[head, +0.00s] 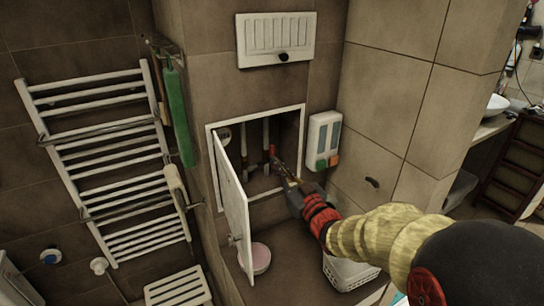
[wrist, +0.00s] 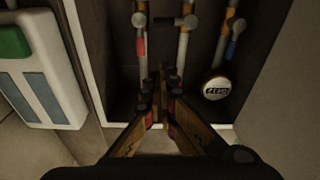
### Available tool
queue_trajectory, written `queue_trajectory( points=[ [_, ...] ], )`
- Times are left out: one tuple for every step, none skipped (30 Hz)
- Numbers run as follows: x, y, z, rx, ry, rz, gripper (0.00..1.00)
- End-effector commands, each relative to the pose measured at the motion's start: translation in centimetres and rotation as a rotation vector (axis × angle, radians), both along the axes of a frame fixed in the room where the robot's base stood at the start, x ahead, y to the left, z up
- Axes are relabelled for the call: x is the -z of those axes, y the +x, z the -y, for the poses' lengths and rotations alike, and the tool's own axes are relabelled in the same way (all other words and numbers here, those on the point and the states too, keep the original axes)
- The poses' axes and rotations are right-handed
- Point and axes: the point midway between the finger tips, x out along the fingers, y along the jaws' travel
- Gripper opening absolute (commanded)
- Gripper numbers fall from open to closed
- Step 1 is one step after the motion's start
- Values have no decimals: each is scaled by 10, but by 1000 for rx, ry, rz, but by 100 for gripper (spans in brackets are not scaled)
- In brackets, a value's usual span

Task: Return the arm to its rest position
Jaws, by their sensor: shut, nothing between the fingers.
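My gripper (head: 281,172) is at the end of my arm, at the opening of a wall cabinet (head: 256,112) with pipes inside. In the wrist view my gripper (wrist: 160,88) has its two fingers drawn together, with nothing between them. The fingertips appear in front of the middle pipe, but I cannot tell whether they touch it. My arm (head: 385,235) reaches in from the lower right, stretched toward the cabinet.
The white cabinet door (head: 232,205) stands open left of my gripper. A dispenser (head: 322,140) hangs on the wall to the right. Pipes with a red handle (wrist: 141,47), a blue handle (wrist: 231,49) and a round meter (wrist: 217,88) fill the recess. A white basket (head: 347,274) stands below my arm.

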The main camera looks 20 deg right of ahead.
Motion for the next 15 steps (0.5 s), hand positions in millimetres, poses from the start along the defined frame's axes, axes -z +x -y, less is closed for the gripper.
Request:
queue_trajectory(
  points=[
    [0,-4,1,1,0,0,0],
    [0,-6,2,1,0,0,0],
    [1,-8,2,2,0,0,0],
    [1,-9,2,2,0,0,0],
    [1,-9,2,2,0,-1,0],
    [2,-10,2,1,1,-1,0],
    [2,-10,2,1,1,-1,0],
    [2,-10,2,1,1,-1,0],
    [2,-10,2,1,0,-1,0],
    [2,-10,2,1,0,0,0],
    [2,-10,2,1,0,0,0],
    [2,-10,2,1,0,0,0],
    [2,-10,2,1,0,0,0],
    [2,-10,2,1,0,0,0],
    [2,-10,2,1,0,0,0]
  ],
)
